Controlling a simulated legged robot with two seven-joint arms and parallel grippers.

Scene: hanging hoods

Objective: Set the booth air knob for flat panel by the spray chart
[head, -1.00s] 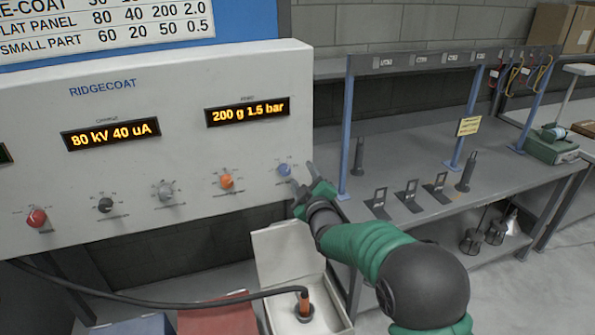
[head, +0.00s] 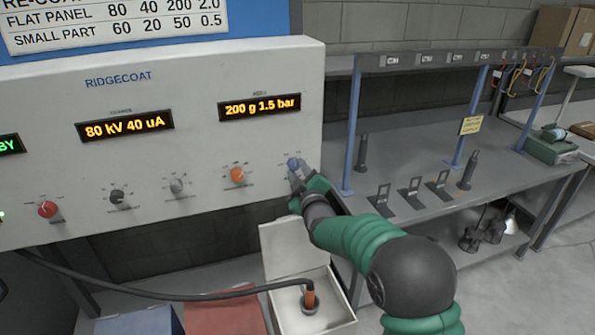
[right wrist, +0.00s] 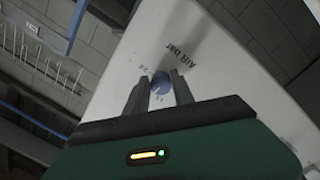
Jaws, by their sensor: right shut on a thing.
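The blue air knob (head: 293,163) is at the right end of the white RIDGECOAT panel (head: 60,130). It also shows in the right wrist view (right wrist: 160,82), beside the lettering "AIR bar". My right gripper (head: 296,174) is shut on this knob, with one finger on each side in the wrist view (right wrist: 158,88). The feed display (head: 259,107) reads 200 g 1.5 bar. The other display (head: 125,125) reads 80 kV 40 uA. The spray chart (head: 115,22) lists FLAT PANEL as 80, 40, 200, 2.0. My left gripper is not in view.
An orange knob (head: 237,174), a grey knob (head: 177,185), a black knob (head: 117,196) and a red knob (head: 47,209) line the panel. Below stands an open light box (head: 287,238) with a hose end in it. A grey bench (head: 420,130) stands at the right.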

